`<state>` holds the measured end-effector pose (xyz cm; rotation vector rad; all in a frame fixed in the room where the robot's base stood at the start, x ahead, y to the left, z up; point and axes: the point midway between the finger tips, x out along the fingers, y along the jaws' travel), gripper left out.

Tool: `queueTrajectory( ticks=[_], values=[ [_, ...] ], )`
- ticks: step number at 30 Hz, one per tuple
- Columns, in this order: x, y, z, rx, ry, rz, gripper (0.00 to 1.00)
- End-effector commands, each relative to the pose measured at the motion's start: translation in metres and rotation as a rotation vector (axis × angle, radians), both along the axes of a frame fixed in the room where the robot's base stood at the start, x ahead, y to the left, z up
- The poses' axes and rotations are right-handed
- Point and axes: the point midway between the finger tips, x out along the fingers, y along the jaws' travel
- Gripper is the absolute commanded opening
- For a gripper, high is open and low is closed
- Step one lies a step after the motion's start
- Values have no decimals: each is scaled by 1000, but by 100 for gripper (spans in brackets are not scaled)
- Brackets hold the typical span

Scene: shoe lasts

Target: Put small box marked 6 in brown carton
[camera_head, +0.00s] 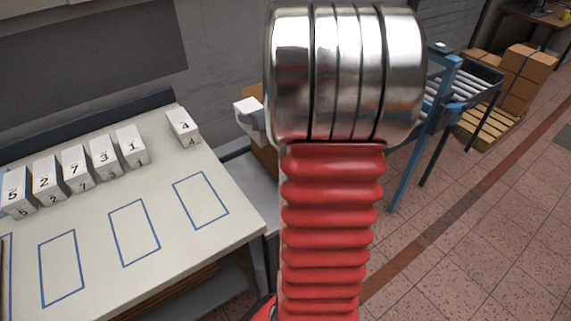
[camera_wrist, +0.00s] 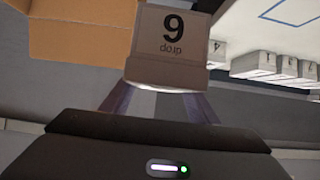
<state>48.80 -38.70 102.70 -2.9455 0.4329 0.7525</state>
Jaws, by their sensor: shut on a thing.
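My gripper (camera_wrist: 160,95) is shut on a small white box (camera_wrist: 188,62). The wrist view looks upside down, so the box's mark, which reads like a 9 there, is a 6 turned over. The box also shows in the head view (camera_head: 246,111), left of my arm. The brown carton (camera_wrist: 78,38) is at the upper left of the wrist view, and the held box overlaps its right edge. In the head view the carton (camera_head: 265,150) is mostly hidden behind my arm. I cannot tell whether the box is over its opening.
A white table (camera_head: 120,180) with blue outlines holds several boxes in a row, marked 5, 2, 7, 3 and 1, with the box marked 4 (camera_head: 183,127) apart at right. A roller conveyor (camera_head: 462,85) and stacked cartons (camera_head: 525,72) stand at the right. The tiled floor there is open.

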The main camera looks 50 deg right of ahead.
Motion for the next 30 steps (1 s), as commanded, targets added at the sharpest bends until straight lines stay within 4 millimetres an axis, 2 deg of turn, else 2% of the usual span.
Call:
queueTrajectory(
  ticks=[5,15,30],
  values=[
    [1,2,-17,6,1,3,28],
    [1,2,-74,6,1,3,28],
    [2,3,-148,3,2,4,28]
  ],
)
